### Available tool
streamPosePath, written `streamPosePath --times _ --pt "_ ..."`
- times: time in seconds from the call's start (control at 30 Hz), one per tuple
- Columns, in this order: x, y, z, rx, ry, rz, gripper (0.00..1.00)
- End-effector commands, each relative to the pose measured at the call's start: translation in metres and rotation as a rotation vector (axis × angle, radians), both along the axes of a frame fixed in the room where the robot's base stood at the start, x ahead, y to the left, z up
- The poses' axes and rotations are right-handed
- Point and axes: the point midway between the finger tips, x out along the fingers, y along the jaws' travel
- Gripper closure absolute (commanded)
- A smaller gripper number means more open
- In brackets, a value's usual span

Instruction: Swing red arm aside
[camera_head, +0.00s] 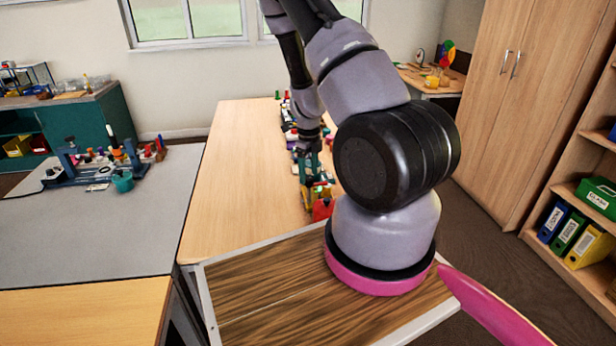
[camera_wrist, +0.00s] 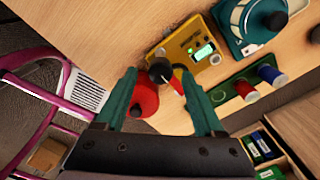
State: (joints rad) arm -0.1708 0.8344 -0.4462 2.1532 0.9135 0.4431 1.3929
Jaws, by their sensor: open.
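My gripper (camera_wrist: 160,80) is open, with its two teal fingers spread apart in the wrist view. A red rounded piece (camera_wrist: 144,98) shows between the fingers, close beside the left one. Next to it are a black round knob (camera_wrist: 160,70) and a thin red and yellow pointed piece; I cannot tell which red part is the arm. They adjoin a yellow box (camera_wrist: 195,46) with a small lit screen. In the head view my gripper (camera_head: 308,168) is small, over the devices on the wooden table; the red piece (camera_head: 322,209) shows below it.
A grey table (camera_head: 90,230) stands further left.

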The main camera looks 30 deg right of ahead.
Motion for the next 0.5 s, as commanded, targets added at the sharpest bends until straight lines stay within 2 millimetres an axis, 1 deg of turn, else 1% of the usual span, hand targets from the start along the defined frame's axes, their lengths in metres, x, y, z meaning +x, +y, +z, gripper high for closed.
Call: streamPosePath --times 0.03,0.1,0.2,0.47,0.5 --pt "0.0 0.0 -0.006 0.0 0.001 -0.002 0.29" --pt "0.0 0.0 -0.012 0.001 0.0 0.0 0.29" --pt "0.001 0.0 -0.017 0.0 -0.001 0.001 0.29" --pt "0.001 0.0 -0.018 0.0 -0.001 0.001 0.29" --pt "0.001 0.0 -0.018 0.0 -0.001 0.001 0.37"
